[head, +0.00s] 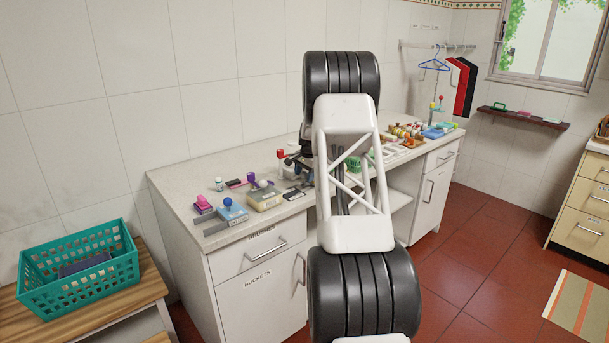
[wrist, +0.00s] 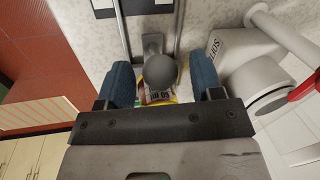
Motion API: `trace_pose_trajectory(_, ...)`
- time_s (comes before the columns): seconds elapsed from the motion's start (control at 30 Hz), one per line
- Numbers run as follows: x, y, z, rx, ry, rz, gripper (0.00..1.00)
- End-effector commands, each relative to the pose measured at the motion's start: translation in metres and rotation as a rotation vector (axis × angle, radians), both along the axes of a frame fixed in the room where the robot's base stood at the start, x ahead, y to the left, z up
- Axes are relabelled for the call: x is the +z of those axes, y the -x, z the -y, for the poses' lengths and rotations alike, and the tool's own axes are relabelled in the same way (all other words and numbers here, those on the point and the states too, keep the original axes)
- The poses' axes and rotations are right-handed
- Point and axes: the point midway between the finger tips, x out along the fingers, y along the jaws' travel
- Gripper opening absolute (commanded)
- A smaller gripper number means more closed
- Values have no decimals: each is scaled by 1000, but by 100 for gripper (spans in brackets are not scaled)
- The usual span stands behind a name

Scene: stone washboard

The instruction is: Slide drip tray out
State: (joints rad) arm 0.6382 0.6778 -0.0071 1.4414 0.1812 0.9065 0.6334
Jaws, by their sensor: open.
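In the wrist view my gripper (wrist: 163,78) is open, its two blue fingers on either side of a dark grey ball knob (wrist: 160,70). Gaps show between the knob and both fingers. Under the knob is a small labelled part (wrist: 157,97) with yellow at its edges; its lettering is only partly visible. I cannot tell for certain whether this is the drip tray. A grey metal plate (wrist: 152,46) lies just beyond the knob, between two metal bars (wrist: 124,30). In the head view my arm hides most of this spot on the counter.
A pale cylindrical object (wrist: 258,88) stands close to the right finger, with a red part (wrist: 304,89) beyond it. The speckled counter (head: 180,185) holds a grey-lidded box (head: 265,200), a blue block (head: 232,213) and several small items. A teal basket (head: 85,285) is at left.

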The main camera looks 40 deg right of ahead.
Motion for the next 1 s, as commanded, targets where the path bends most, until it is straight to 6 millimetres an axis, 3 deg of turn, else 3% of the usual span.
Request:
trace_pose_trajectory(0.13,0,0,0,0,0,0,59)
trace_pose_trajectory(0.53,0,0,0,0,0,0,0)
trace_pose_trajectory(0.77,1,0,-5,1,0,0,0)
trace_pose_trajectory(1.0,1,-1,-34,3,-1,-1,0)
